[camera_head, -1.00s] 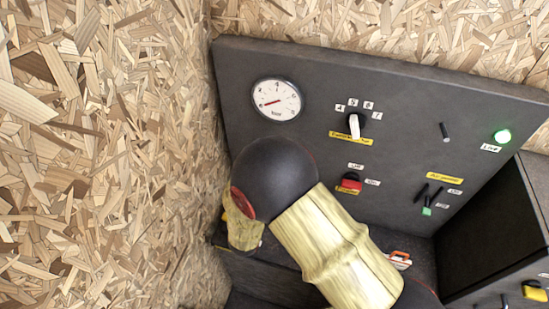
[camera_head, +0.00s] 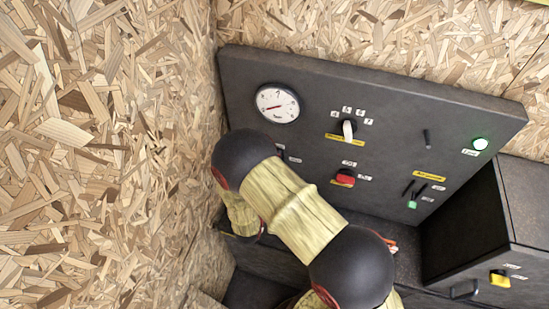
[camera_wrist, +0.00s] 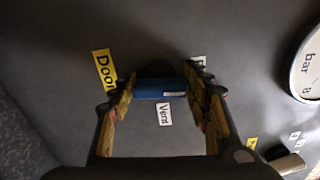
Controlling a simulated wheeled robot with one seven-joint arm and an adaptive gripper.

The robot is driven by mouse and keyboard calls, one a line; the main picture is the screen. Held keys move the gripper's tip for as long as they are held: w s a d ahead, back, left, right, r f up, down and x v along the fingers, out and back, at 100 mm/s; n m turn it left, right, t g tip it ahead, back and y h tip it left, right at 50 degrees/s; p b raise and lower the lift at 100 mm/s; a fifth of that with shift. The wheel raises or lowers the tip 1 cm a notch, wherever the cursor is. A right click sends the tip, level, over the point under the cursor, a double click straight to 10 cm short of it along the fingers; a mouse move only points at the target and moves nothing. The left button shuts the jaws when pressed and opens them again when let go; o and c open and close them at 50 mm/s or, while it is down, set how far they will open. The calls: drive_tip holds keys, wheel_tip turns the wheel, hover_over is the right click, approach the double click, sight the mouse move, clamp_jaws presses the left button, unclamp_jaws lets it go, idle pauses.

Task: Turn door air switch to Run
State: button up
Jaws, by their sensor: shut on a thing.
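The door air switch shows in the wrist view as a blue handle (camera_wrist: 160,88) on the dark panel. A yellow label reading "Door" (camera_wrist: 104,68) is left of it. A white "Vent" label (camera_wrist: 164,114) is just below it, and another white label (camera_wrist: 198,62), partly hidden by a finger, is above right. My gripper (camera_wrist: 160,92) has its two fingers on either side of the blue handle, shut on it. The handle lies crosswise between the fingers. In the head view my arm hides the switch and the gripper.
A chipboard wall (camera_head: 100,150) stands close on the left. A yellow switch (camera_head: 499,279) is lower right.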

drive_tip(key=shift+a+n+p, duration=0.1)
drive_tip(key=shift+n+p, duration=0.25)
drive_tip(key=shift+n, duration=0.25)
drive_tip(key=o, duration=1.2)
drive_tip(key=v, duration=1.2)
